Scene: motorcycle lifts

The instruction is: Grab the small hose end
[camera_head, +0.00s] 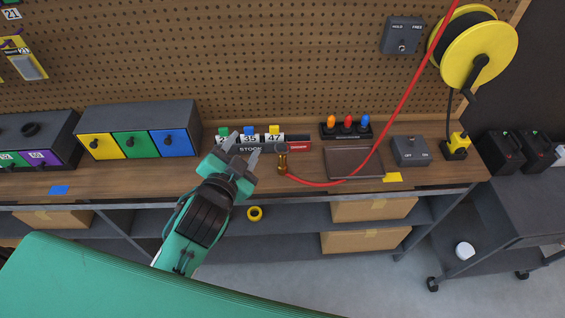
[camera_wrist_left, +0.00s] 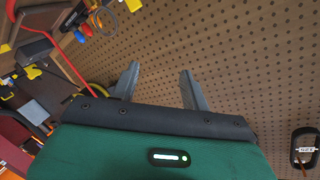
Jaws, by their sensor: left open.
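The small hose end (camera_head: 283,163) is a brass-coloured fitting at the end of a thin red hose (camera_head: 327,184), near the front of the wooden bench. My left gripper (camera_head: 242,148) is open and empty, a little to the left of the hose end and apart from it. Its two fingers also show spread in the left wrist view (camera_wrist_left: 158,72), with pegboard beyond them. I cannot clearly make out the hose end in the left wrist view. My right gripper is not in view.
A numbered stock rack (camera_head: 270,142) stands just behind the hose end. A shallow brown tray (camera_head: 354,163) and a grey switch box (camera_head: 410,151) lie to the right. The hose rises toward a yellow reel (camera_head: 478,55). A drawer box (camera_head: 138,131) stands at left.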

